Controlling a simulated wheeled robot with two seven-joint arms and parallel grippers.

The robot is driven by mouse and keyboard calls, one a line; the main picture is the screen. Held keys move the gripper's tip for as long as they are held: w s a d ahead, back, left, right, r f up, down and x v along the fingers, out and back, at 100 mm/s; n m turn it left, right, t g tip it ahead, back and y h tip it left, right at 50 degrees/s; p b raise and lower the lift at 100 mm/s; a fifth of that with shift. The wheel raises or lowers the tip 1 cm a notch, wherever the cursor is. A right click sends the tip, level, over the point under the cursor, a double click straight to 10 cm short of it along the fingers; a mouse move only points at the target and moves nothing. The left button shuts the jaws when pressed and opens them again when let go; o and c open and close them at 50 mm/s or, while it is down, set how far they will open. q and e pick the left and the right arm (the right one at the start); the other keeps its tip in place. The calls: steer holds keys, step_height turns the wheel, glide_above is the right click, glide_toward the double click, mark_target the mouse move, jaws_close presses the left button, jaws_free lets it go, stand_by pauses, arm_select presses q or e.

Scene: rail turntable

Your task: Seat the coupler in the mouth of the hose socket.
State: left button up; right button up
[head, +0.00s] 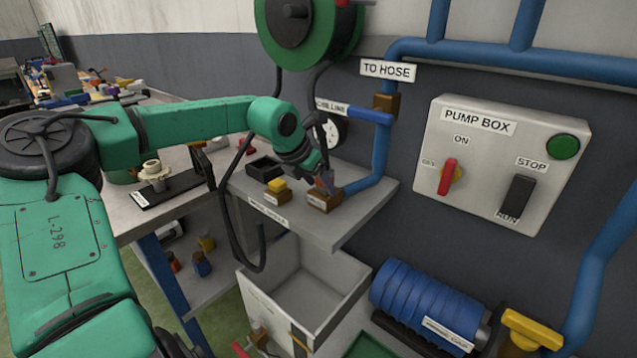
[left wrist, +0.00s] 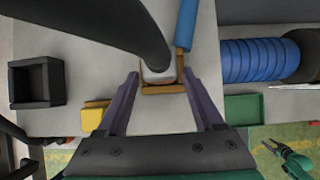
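The hose socket (head: 323,200) is a brown block with a pale label on the grey shelf's right part, at the foot of a blue pipe. In the left wrist view its brown rim (left wrist: 163,89) shows below a thick black hose (left wrist: 140,30). A pale grey piece at the hose end, apparently the coupler (left wrist: 160,75), appears at the socket mouth; I cannot tell how deep it sits. My left gripper (head: 326,178) is open, its fingers (left wrist: 160,77) on either side of the hose end with small gaps. A green gripper, apparently my right, shows small in the left wrist view (left wrist: 277,152).
A yellow-topped block (head: 276,187) and a black open box (head: 264,169) stand on the shelf left of the socket. The pump box (head: 500,165) is on the wall at right. A pale bin (head: 310,285) and blue ribbed hose (head: 425,300) lie below. A green reel (head: 262,30) hangs above.

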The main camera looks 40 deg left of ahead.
arm_select(q)
steer(key=shift+s+d+f, duration=0.1)
steer(key=shift+d+f, duration=0.05)
steer(key=shift+f, duration=0.1)
steer(key=shift+r, duration=0.1)
steer(key=shift+s+d+r, duration=0.1)
steer(key=shift+r, duration=0.2)
steer(key=b+v, duration=0.1)
steer(key=v, duration=1.3)
steer(key=shift+a+b, duration=0.2)
steer(key=shift+b, duration=0.15)
